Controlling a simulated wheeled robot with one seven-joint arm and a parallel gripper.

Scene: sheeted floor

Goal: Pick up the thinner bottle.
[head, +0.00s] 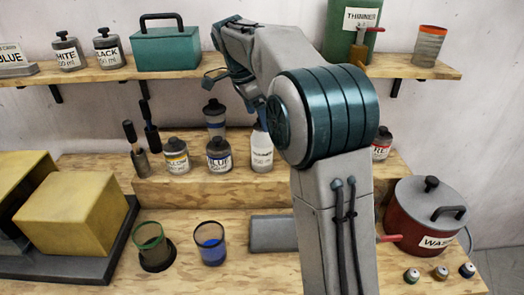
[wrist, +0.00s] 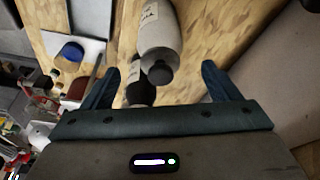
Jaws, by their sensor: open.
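The thinner bottle (head: 261,153) is pale with a white label whose print is too small to read clearly, and it stands upright on the raised wooden step in the head view. Its top is partly hidden by my arm. In the wrist view, a pale bottle (wrist: 158,28) with a dark cap, seemingly the same one, lies in the gap between my fingers. My gripper (wrist: 160,68) is open, a finger to each side of the cap, with visible gaps and no contact. In the head view my gripper is mostly hidden behind my arm.
A green THINNER can (head: 350,25) sits on the upper shelf (head: 420,68). A red waste pot (head: 425,215) stands at the right.

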